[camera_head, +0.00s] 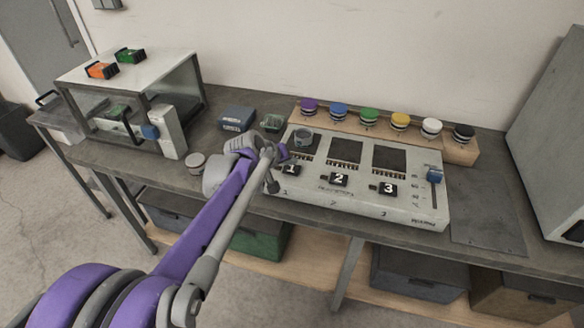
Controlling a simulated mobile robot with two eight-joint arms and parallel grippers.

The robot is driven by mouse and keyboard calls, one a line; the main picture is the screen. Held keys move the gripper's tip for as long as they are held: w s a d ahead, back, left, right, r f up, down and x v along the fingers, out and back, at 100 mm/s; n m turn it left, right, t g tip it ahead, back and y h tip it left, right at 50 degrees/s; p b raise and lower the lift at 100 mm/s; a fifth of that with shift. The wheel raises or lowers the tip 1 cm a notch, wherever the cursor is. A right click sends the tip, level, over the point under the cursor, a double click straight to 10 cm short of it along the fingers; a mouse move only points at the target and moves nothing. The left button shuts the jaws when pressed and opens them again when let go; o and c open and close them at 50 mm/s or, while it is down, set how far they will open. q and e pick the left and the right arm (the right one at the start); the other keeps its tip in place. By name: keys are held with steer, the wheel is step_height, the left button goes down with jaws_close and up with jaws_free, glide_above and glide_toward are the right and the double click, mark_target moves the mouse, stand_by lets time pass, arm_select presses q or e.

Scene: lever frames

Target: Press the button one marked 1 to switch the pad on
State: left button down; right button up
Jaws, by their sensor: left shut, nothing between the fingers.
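The light grey pad unit (330,209) lies on the bench, with dark square panels along its back half and black buttons marked 1, 2 and 3 in front. The button marked 1 (292,169) is at the left, close to my left gripper. The button marked 2 (339,180) and the button marked 3 (388,189) are to its right. My left gripper (273,184) is shut and empty, just left of button 1; I cannot tell whether it touches the unit. My right gripper is not in view.
A wooden rack with several coloured knobs (369,117) stands behind the unit. A blue slider (434,175) is at the unit's right. A framed stand (130,75) with a blue-handled lever (151,132) is at the left. A grey cabinet (553,140) stands at the right.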

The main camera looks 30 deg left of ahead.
mark_target(290, 171)
arm_select(q)
steer(key=shift+f, duration=0.1)
stand_by(0.5)
steer(key=shift+f, duration=0.4)
steer(key=shift+f+b, duration=0.2)
steer(key=shift+b, duration=0.1)
steer(key=shift+r, duration=0.15)
stand_by(0.4)
steer(key=shift+r+p, duration=0.55)
steer(key=shift+p, duration=0.05)
step_height(290, 171, up, 6)
steer(key=p, duration=0.5)
